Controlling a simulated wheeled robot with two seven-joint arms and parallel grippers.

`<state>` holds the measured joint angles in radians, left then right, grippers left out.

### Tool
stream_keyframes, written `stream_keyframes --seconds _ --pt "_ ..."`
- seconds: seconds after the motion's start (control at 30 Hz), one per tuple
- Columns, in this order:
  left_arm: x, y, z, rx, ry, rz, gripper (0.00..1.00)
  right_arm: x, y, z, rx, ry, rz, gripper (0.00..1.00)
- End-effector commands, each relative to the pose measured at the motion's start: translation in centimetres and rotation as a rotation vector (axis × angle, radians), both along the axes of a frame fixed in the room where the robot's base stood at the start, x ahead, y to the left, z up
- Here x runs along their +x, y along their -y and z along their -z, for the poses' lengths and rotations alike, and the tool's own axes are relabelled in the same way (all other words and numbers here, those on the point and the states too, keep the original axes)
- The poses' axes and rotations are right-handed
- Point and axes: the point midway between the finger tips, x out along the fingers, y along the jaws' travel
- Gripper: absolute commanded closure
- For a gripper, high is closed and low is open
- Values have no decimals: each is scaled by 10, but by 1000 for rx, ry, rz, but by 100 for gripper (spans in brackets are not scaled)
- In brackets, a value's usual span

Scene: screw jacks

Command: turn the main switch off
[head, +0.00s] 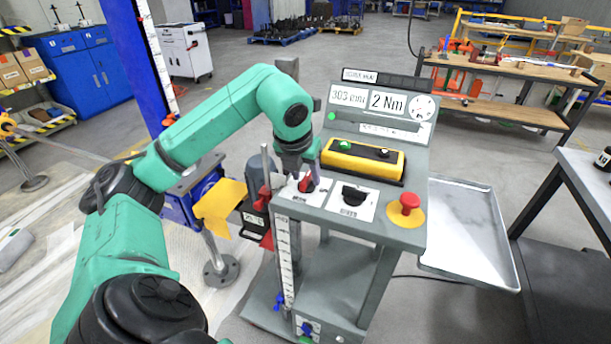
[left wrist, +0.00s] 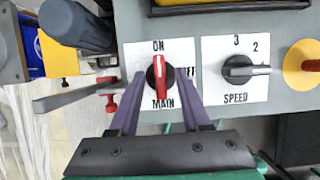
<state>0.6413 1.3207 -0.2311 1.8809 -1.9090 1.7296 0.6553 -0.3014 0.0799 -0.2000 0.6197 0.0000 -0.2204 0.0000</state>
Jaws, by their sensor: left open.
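The main switch (left wrist: 159,78) is a red knob on a black base, on a white plate marked ON above and MAIN below. Its red bar stands upright in the left wrist view, with a white mark at the top end toward ON. The label at its right is partly hidden by a finger. My left gripper (left wrist: 160,88) is open, with one finger on each side of the knob. I cannot tell whether either finger touches it. In the head view the red knob (head: 307,184) shows just below the left gripper (head: 297,172). My right gripper is out of view.
Right of it are the black speed knob (head: 354,195) and a red emergency button (head: 409,204) on a yellow disc. A yellow button box (head: 362,160) sits behind. A red clamp screw (left wrist: 108,90) is left of the plate. A metal tray (head: 470,235) stands at the right.

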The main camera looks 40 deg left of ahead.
Motion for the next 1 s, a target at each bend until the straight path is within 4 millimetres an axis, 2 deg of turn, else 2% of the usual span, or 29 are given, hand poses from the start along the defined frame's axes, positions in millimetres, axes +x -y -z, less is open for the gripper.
stream_keyframes --seconds 0.17,0.2,0.27,0.3,0.33,0.73,1.0 --pt "0 0 0 -1 0 0 52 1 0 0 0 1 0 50" --pt "0 0 0 -1 0 0 56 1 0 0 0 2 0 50" --pt "0 0 0 -1 0 0 79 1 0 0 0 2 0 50" --pt "0 0 0 -1 0 0 95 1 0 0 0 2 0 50" --pt "0 0 0 -1 0 0 100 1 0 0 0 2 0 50" --pt "0 0 1 -1 -1 30 100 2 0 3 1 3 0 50" --pt "0 -2 2 0 0 166 100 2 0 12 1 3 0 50"
